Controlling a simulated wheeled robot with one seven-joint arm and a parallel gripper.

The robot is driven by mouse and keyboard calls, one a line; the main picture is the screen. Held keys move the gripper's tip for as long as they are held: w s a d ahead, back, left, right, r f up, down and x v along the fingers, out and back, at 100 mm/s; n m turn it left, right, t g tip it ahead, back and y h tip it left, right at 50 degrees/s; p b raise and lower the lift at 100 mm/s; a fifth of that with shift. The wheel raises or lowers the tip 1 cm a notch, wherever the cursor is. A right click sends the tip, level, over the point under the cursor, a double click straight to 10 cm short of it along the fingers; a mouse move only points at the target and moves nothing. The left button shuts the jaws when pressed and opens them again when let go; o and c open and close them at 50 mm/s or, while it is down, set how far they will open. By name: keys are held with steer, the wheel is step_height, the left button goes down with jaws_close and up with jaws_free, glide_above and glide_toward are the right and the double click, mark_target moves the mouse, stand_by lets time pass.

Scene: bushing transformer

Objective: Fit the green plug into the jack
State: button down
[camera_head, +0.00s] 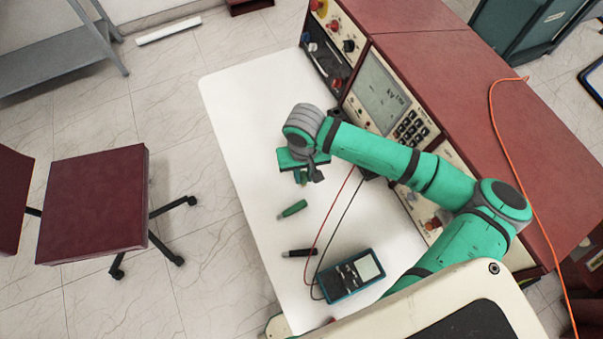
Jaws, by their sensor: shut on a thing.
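My gripper (308,177) is at the end of the green arm, over the white tabletop near the console front. It is shut on a small green piece that looks like the green plug (301,177); the fingers and wrist hide much of it. Another green, handle-shaped piece (292,209) lies on the table just below the gripper in the picture, apart from it. The console front (335,70) carries several knobs and sockets. I cannot tell which of them is the jack, and my arm covers part of the front.
A teal handheld meter (349,275) with a red and a black lead lies near the table's lower end, beside a black handle-shaped piece (299,253). The white table (243,130) is clear on its left side. A dark red chair (95,203) stands left of it.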

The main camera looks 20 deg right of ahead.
steer(key=shift+s+f, duration=0.1)
steer(key=shift+f, duration=0.3)
steer(key=shift+s+a, duration=0.1)
steer(key=shift+s, duration=0.05)
steer(key=c, duration=1.6)
jaws_free()
steer(key=shift+f, duration=0.1)
